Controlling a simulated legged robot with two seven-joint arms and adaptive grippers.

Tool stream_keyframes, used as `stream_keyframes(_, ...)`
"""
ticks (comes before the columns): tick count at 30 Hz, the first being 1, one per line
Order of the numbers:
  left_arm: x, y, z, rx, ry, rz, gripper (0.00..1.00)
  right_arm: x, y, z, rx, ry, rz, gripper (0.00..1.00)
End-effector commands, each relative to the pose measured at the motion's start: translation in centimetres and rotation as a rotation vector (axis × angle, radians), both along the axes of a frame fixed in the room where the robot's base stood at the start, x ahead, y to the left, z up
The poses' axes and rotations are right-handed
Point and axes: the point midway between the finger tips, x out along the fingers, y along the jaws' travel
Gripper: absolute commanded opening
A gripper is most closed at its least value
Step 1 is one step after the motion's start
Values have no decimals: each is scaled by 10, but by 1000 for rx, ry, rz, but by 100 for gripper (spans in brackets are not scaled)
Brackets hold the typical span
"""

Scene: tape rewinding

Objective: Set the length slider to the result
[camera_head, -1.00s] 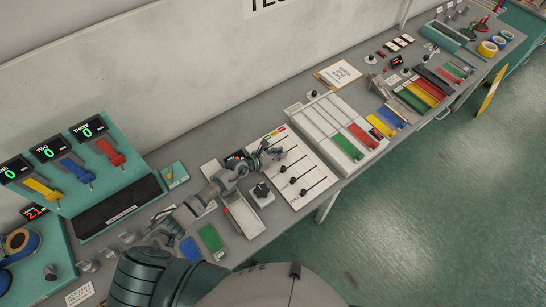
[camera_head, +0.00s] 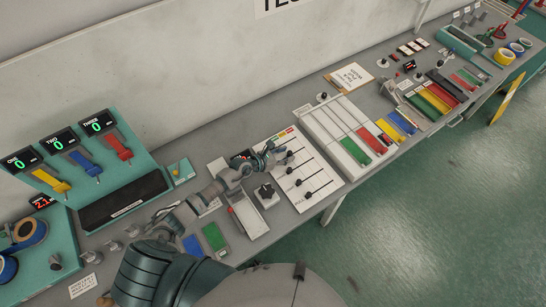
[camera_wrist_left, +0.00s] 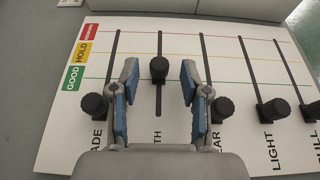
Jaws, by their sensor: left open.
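The slider panel (camera_head: 318,180) is a white board with several dark slots and black knobs. In the left wrist view it has red, yellow and green lines, with GOOD and HOLD tags at the left. The length slider knob (camera_wrist_left: 159,68), above a label partly hidden to "TH", stands farther up its slot than the other knobs, around the yellow and green lines. My left gripper (camera_wrist_left: 159,78) is open, with one blue-padded finger on each side of that knob and visible gaps. In the head view my left gripper (camera_head: 274,157) is over the panel's left part. My right gripper is not in view.
Neighbouring knobs (camera_wrist_left: 94,105) and (camera_wrist_left: 222,108) sit close outside the fingers. A grey block with a black knob (camera_head: 266,195) stands in front of the panel. Three displays reading 0 (camera_head: 60,143) are at left. Coloured strip trays (camera_head: 345,130) lie to the right.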

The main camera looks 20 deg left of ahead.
Motion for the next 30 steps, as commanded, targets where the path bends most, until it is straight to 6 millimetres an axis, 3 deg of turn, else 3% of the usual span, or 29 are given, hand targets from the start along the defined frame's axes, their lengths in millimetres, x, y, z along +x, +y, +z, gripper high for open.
stream_keyframes(6, -38, 34, 16, 1, 3, -1, 46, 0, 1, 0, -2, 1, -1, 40)
stream_keyframes(12, -60, 55, 28, -3, 5, 0, 46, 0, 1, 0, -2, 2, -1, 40)
stream_keyframes(30, -68, 61, 33, -4, 3, 0, 46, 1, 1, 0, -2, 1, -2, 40)
